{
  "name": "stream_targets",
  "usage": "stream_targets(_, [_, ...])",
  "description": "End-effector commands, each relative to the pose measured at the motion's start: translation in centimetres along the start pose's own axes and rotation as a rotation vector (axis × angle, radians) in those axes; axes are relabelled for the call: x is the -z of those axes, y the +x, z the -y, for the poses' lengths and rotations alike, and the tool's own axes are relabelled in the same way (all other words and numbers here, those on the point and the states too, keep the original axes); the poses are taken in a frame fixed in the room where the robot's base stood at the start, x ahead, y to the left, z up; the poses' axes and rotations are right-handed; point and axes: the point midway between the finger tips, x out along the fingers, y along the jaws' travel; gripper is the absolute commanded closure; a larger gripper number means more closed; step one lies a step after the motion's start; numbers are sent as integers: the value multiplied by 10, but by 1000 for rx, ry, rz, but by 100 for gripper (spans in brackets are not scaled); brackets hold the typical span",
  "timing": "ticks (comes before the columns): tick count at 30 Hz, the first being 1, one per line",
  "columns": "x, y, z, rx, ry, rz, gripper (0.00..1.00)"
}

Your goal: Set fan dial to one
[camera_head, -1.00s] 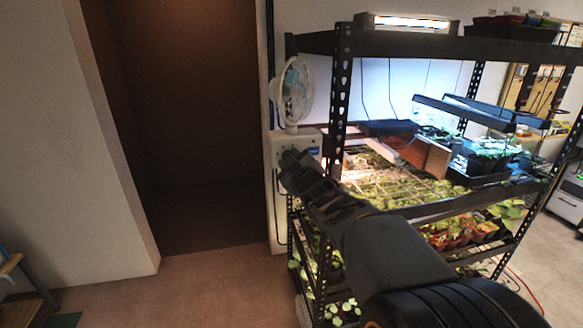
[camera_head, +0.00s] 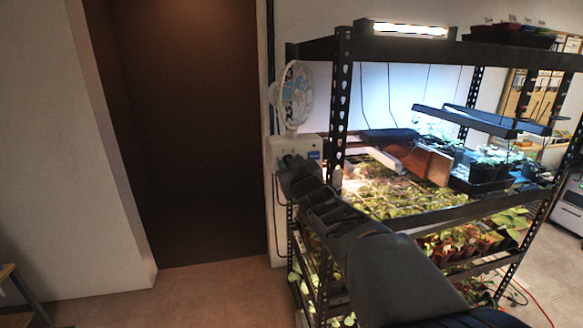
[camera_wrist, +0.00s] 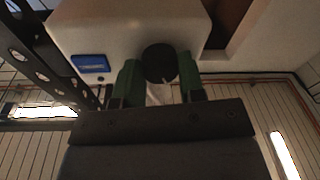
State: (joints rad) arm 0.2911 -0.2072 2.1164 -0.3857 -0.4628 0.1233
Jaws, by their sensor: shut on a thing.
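The white fan (camera_head: 295,97) stands on a pale control box (camera_head: 312,148) at the left post of the rack. In the wrist view the box (camera_wrist: 110,25) shows with a round black dial (camera_wrist: 159,63) on its face. A small light mark shows near the dial's edge; I cannot read any number. My gripper (camera_head: 287,168) is at the front of the box in the head view. In the wrist view the two green fingers of my gripper (camera_wrist: 160,80) are on either side of the dial and shut on it.
The black metal rack (camera_head: 342,110) holds seedling trays (camera_head: 395,190) on its shelves, right of my gripper. A blue label (camera_wrist: 90,63) is on the box beside the dial. A dark doorway (camera_head: 200,150) and open floor (camera_head: 205,290) lie to the left.

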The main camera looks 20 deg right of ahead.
Motion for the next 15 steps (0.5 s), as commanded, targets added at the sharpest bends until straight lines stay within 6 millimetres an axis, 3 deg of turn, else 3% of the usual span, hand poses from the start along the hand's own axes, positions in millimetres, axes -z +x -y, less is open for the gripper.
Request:
stream_targets(9, [1, 0, 0, -1, 0, -1, 87])
stream_targets(10, [1, 0, 0, 0, 0, -1, 60])
stream_targets(15, [0, 0, 0, 0, 0, -1, 44])
